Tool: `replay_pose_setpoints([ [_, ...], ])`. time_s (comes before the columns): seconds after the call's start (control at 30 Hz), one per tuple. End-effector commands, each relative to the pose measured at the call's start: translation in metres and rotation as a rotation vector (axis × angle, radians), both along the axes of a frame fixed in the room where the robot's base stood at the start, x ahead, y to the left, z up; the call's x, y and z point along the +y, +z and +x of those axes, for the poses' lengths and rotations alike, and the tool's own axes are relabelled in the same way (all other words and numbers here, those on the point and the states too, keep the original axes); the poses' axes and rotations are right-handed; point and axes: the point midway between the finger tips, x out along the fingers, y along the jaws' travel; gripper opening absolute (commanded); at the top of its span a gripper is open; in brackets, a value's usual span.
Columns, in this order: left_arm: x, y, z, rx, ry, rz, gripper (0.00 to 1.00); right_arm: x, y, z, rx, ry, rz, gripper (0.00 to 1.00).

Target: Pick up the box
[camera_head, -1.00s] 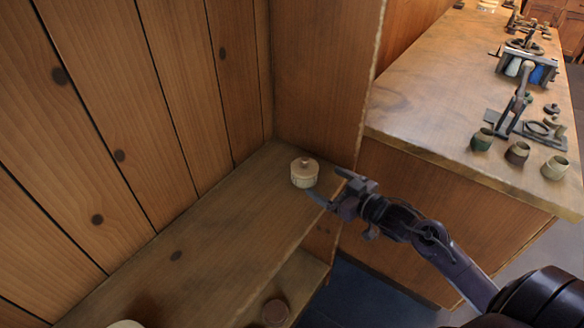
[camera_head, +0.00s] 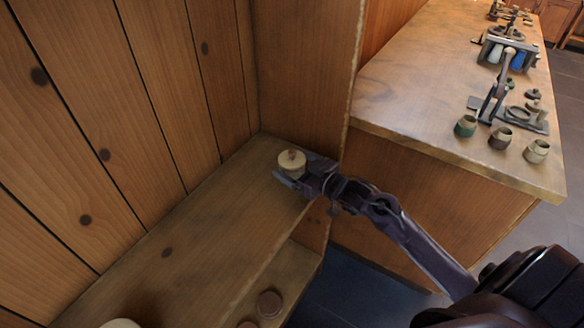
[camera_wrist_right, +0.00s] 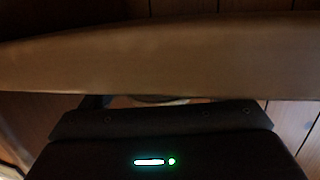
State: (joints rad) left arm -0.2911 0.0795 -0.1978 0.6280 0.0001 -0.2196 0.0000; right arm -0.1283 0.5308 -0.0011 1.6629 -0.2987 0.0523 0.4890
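The box is a small round cream pot with a knobbed lid (camera_head: 291,161), upright on the wooden shelf (camera_head: 215,225) near its back corner. My right gripper (camera_head: 293,170) is at the box, its fingers apart. One finger shows along the box's front left side, the other near its back right side. I cannot see whether they touch it. In the right wrist view, the dark gripper body fills the bottom, and only a pale sliver, perhaps the box (camera_wrist_right: 155,101), shows above it. My left gripper is not in view.
Plank walls close off the shelf at the left and back. A lower shelf holds a round brown lidded thing (camera_head: 269,303). A pale round thing (camera_head: 121,323) is cut off at the bottom edge. A workbench (camera_head: 420,105) with cups and tools stands right. The shelf's middle is clear.

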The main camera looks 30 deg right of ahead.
Motion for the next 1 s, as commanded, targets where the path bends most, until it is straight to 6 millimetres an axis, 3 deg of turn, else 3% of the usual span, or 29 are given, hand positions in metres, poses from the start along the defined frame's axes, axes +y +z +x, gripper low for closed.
replay_pose_setpoints([
  [0.07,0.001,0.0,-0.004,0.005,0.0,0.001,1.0,0.0,0.0,0.0,0.0,0.0,0.0,0.74],
  [0.4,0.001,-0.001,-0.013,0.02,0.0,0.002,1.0,0.0,0.0,0.0,0.0,0.0,0.0,0.29],
  [0.77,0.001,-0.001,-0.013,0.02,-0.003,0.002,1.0,0.0,0.005,0.0,-0.002,0.001,0.0,0.28],
  [1.0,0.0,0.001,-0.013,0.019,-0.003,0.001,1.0,0.0,0.038,0.0,-0.004,0.001,0.0,0.28],
])
